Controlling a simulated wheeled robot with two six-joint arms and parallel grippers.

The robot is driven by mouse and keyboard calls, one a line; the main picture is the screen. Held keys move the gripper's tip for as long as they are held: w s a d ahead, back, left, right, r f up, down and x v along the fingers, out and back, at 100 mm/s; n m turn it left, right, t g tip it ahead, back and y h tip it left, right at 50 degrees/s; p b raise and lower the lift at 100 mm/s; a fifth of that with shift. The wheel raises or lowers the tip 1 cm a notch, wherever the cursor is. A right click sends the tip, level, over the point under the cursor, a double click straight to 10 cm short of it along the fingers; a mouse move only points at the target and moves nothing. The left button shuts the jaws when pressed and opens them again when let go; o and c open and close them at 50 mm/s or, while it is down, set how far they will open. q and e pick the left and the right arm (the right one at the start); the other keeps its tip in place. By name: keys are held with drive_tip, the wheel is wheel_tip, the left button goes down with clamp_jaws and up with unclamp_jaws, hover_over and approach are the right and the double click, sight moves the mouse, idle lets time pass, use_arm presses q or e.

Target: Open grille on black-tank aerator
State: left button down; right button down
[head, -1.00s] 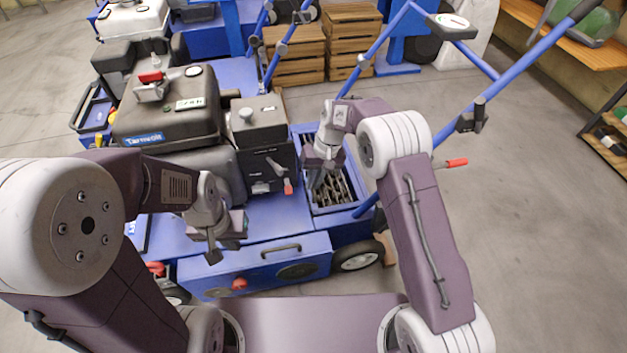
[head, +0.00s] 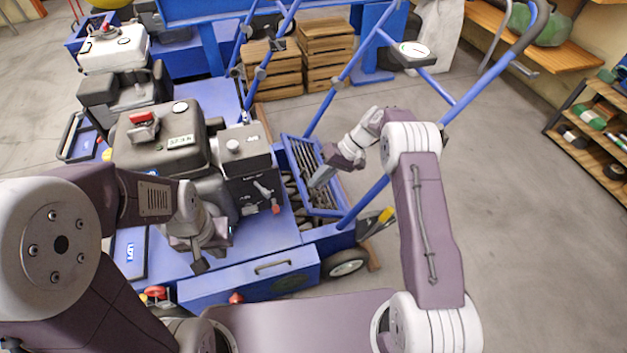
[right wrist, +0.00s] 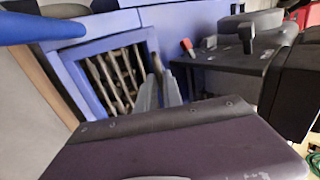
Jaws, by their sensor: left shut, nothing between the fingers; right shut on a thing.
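The black-tank aerator is nearest, its black tank (head: 165,138) at centre left in the head view. Its blue-framed grille (head: 334,193) is tilted up at the right of the engine, and dark tines (head: 292,192) show beside and below its left edge. My right gripper (head: 316,181) is shut on the grille's frame. In the right wrist view my right gripper's fingers (right wrist: 165,92) meet the inner side of the grille's blue frame (right wrist: 85,85); tines show through it. The exact contact is too small to tell. My left gripper (head: 199,266) is shut and empty above the blue deck.
A red-tipped lever (head: 267,196) stands on the engine just left of the grille. Blue handle bars (head: 362,205) rise close to my right arm. A white-tank aerator (head: 112,50) and wooden crates (head: 327,58) stand behind. The floor at the right is clear.

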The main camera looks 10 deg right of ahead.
drive_tip(key=shift+d, duration=0.35)
drive_tip(key=c, duration=1.5)
unclamp_jaws()
drive_tip(key=shift+d+f, duration=0.1)
drive_tip(key=shift+r, duration=0.2)
drive_tip(key=p+v, duration=0.4)
drive_tip(key=v, duration=0.4)
drive_tip(key=shift+d+r+p, duration=0.25)
drive_tip(key=shift+r+p, duration=0.05)
drive_tip(key=shift+p, duration=0.05)
